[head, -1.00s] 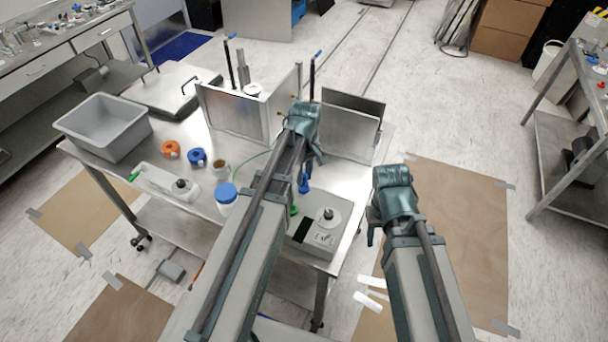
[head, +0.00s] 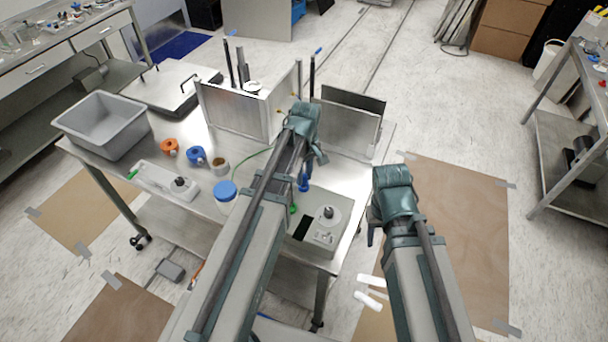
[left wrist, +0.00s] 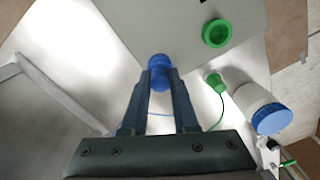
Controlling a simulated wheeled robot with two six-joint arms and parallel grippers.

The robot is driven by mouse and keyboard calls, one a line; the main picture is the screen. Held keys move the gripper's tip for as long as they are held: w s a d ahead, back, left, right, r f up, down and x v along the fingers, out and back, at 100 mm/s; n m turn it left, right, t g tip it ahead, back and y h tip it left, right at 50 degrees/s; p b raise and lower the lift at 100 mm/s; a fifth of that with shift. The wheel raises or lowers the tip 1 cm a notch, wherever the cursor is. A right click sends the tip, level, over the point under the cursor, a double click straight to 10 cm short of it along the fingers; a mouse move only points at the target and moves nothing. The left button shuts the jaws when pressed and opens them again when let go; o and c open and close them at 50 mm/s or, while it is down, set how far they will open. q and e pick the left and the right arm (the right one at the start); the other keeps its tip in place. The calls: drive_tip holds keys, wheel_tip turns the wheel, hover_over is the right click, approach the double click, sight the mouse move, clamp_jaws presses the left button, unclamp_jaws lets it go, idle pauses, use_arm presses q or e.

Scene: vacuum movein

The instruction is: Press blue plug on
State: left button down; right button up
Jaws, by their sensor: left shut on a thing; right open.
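The blue plug (left wrist: 159,70) sits between the fingertips of my left gripper (left wrist: 160,84) in the left wrist view, at the edge of a grey box (left wrist: 180,25). My left gripper is shut on it. In the head view a blue part (head: 304,183) shows below the left wrist, beside the grey box (head: 335,251). A green ring (left wrist: 216,33) is on the box face. Whether the blue plug touches a port is hidden. My right gripper (head: 371,235) is open, right of the table.
A white jar with a blue lid (head: 226,191) stands left of the box. Orange (head: 169,148) and blue (head: 196,156) rings and a grey tub (head: 103,124) are further left. A metal enclosure (head: 237,111) stands behind.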

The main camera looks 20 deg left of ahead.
use_arm(q)
drive_tip(key=shift+f+b, duration=0.45)
drive_tip(key=shift+b, duration=0.05)
idle(2.7)
drive_tip(key=shift+c, duration=0.6)
unclamp_jaws()
drive_tip(key=shift+r, duration=0.1)
drive_tip(key=shift+r+p, duration=2.4)
drive_tip(key=shift+p, duration=0.15)
wheel_tip(320, 180, up, 11)
drive_tip(key=p, duration=1.1)
